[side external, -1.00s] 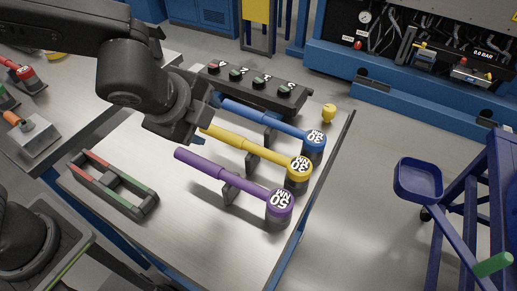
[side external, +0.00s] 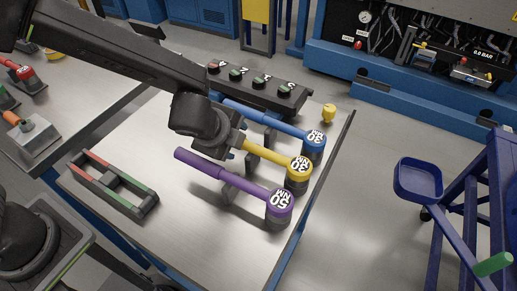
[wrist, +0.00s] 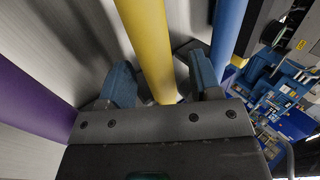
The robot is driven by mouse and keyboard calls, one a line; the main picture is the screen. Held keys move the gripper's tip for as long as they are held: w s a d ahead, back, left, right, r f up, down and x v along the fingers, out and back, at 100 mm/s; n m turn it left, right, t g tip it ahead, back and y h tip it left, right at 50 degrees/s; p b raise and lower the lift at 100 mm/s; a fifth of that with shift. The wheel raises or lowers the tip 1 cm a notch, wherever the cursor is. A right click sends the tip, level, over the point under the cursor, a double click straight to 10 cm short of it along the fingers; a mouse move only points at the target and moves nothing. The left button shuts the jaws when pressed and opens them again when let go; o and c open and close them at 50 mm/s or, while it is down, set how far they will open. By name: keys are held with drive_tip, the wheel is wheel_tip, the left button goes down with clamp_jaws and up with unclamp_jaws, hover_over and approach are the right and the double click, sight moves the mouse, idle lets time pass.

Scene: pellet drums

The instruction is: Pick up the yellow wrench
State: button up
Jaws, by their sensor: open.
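The yellow wrench (side external: 270,153) lies on a holder on the metal table, between the blue wrench (side external: 262,120) and the purple wrench (side external: 228,178). Its round head points right. My gripper (side external: 236,143) is over the handle end of the yellow wrench. In the wrist view, the yellow handle (wrist: 148,40) runs between the two blue fingers of my gripper (wrist: 162,85), which stand apart on either side of it. The purple handle (wrist: 30,95) is at the left and the blue handle (wrist: 226,35) at the right. My gripper hides the handle's far end in the side view.
A black block with several knobs (side external: 258,88) stands behind the wrenches. A red and green frame (side external: 115,185) lies at the table's left. A small yellow object (side external: 328,113) is near the right edge. The table front (side external: 215,240) is clear.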

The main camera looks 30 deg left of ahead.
drive_tip(key=shift+w+f, duration=0.15)
drive_tip(key=shift+f, duration=0.1)
drive_tip(key=shift+c, duration=0.5)
drive_tip(key=shift+r, duration=0.1)
clamp_jaws()
